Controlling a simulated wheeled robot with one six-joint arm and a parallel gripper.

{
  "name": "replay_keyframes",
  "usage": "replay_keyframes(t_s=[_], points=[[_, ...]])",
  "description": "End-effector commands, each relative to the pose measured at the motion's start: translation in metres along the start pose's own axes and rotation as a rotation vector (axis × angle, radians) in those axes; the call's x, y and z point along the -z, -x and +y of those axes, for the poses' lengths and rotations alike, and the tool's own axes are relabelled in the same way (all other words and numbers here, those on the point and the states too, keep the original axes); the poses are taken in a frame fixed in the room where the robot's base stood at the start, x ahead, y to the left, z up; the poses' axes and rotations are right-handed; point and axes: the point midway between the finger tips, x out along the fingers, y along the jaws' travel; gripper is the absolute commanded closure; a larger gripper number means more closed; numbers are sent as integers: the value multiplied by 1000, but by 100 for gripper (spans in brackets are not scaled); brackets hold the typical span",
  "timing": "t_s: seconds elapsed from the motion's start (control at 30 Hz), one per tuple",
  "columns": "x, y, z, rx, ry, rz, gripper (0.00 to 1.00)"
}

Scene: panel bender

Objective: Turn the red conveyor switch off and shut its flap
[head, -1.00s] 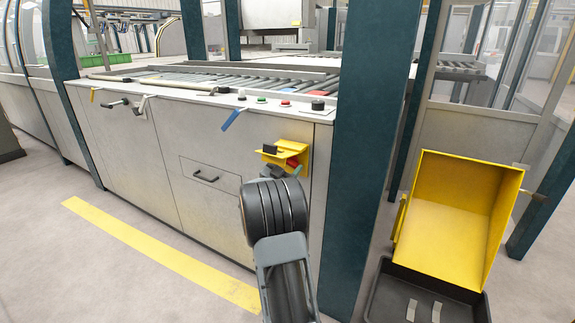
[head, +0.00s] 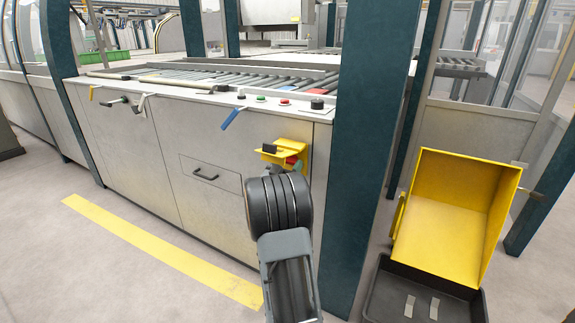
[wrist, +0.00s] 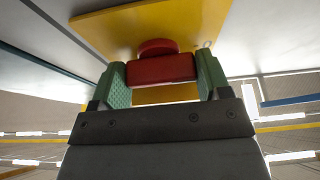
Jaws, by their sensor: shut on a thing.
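The red switch (head: 291,160) sits at a yellow housing (head: 292,146) on the grey cabinet front, partly hidden by my arm in the head view. A yellow ledge, probably the open flap (head: 267,156), juts out at its left. In the wrist view the red switch handle (wrist: 160,69) lies crosswise between the green pads of my gripper (wrist: 158,80), which is shut on it. A round red part shows just behind the handle, against a yellow plate (wrist: 195,25). In the head view my gripper (head: 297,168) is mostly hidden behind my dark wrist.
A blue lever (head: 231,119) hangs above left of the housing. Buttons line the cabinet's top edge (head: 284,101). A dark teal post (head: 355,140) stands close on the right. A yellow bin (head: 450,215) stands further right. Floor to the left is open.

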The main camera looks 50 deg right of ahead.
Motion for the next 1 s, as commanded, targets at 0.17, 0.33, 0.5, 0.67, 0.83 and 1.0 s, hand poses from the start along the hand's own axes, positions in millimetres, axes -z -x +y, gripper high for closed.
replay_keyframes(t_s=[0.17, 0.33, 0.5, 0.67, 0.83, 1.0], points=[[-1, 1, 0, 0, 4, -3, 53], [-1, 0, 0, 0, 3, -2, 14], [-1, 0, 0, 0, 1, -1, 4], [0, 1, 0, 0, 1, -1, 4], [0, 13, -1, 1, 1, -2, 4], [1, 45, -2, 5, 1, -4, 4]])
